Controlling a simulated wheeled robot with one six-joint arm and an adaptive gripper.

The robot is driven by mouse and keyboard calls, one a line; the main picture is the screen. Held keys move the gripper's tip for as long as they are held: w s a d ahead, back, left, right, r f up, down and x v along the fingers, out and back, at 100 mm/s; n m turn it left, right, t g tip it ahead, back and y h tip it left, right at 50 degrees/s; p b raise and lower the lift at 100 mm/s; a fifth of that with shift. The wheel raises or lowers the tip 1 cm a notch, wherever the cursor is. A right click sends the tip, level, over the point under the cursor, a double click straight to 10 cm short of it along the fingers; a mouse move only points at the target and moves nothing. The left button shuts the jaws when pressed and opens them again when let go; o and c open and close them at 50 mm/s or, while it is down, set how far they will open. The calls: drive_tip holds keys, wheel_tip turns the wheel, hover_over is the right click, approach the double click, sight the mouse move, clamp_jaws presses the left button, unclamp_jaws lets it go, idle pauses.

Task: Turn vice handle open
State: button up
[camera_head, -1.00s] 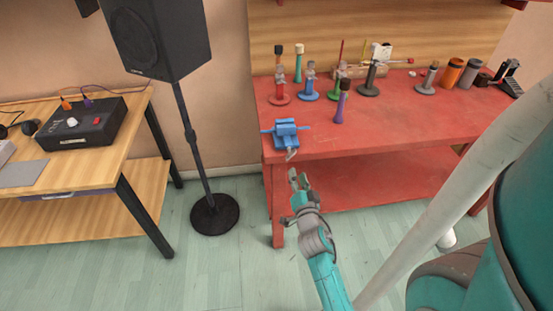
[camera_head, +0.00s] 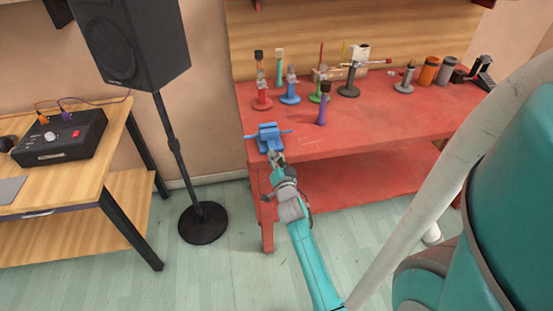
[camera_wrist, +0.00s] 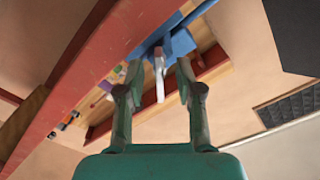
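The blue vice (camera_head: 268,137) is fixed at the front left corner of the red workbench. It also shows in the wrist view (camera_wrist: 178,43), seen from below at the bench edge. Its grey handle (camera_wrist: 159,76) hangs from the vice toward my gripper. My gripper (camera_head: 277,160) is at the front of the vice, just below the bench top. In the wrist view my gripper (camera_wrist: 156,78) is open, with the handle between its two fingertips and a gap visible on each side. In the head view my gripper hides most of the handle.
The red workbench (camera_head: 400,122) holds several coloured stands and cans toward the back. A speaker stand (camera_head: 181,165) stands on the floor to the left. A wooden table (camera_head: 95,180) with a black box (camera_head: 60,138) is at far left. The floor before the bench is clear.

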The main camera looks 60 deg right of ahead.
clamp_jaws()
drive_tip(key=shift+n, duration=0.3)
drive_tip(key=n, duration=0.4)
drive_tip(key=shift+n, duration=0.3)
drive_tip(key=n, duration=0.4)
drive_tip(key=shift+w+a+n, duration=0.15)
drive_tip(key=shift+n, duration=0.15)
drive_tip(key=n, duration=0.6)
drive_tip(key=shift+w, duration=0.1)
drive_tip(key=n, duration=0.7)
drive_tip(key=shift+a+f, duration=0.1)
drive_tip(key=shift+f, duration=0.05)
